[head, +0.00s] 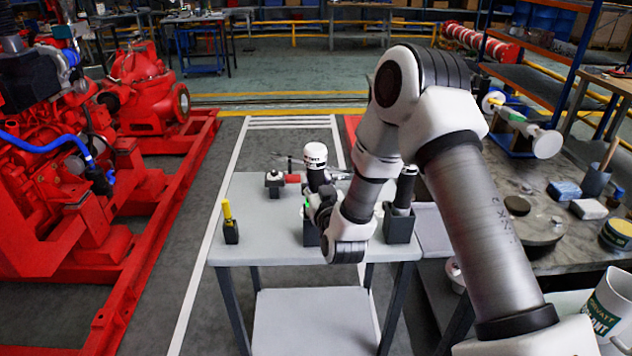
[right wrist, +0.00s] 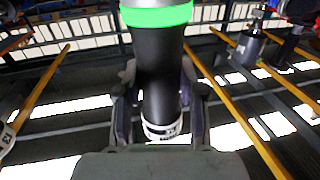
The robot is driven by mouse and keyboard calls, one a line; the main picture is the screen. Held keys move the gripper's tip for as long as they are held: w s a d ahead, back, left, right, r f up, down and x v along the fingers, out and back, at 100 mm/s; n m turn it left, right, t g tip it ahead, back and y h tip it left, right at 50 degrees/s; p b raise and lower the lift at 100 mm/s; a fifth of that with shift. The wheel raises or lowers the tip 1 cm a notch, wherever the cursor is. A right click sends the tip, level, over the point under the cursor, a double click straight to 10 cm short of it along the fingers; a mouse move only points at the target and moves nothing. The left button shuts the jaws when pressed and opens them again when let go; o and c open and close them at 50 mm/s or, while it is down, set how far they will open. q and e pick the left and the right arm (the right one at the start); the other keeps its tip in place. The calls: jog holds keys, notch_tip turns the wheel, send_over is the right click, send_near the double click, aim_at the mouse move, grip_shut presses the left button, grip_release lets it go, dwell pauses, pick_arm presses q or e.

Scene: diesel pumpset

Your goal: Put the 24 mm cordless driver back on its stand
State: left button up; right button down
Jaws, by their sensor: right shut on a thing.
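The driver (head: 316,158) has a white cap with dark lettering and a black body. It stands roughly upright over the pale table. My right gripper (head: 318,203) is shut around its body, partly hidden by my own wrist. In the right wrist view, the driver's black barrel (right wrist: 160,75) with a bright green band lies between the two fingers. A dark box-shaped stand (head: 308,236) shows just below the gripper; I cannot tell whether the driver touches it. Another dark stand (head: 398,229) to the right holds a black tool (head: 405,188). My left gripper is out of view.
A small dark holder with a yellow-handled tool (head: 228,211) is at the table's left. A small dark device with a red part (head: 291,178) lies toward the back. A cluttered workbench (head: 540,240) is at right, red pump machinery (head: 60,190) at left.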

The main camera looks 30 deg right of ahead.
jog(key=shift+f+b, duration=0.6)
jog(key=shift+f, duration=0.2)
jog(key=c, duration=0.7)
grip_release()
jog(key=shift+o, duration=0.5)
jog(key=shift+r, duration=0.1)
jog(key=shift+s, duration=0.1)
jog(key=v, duration=1.2)
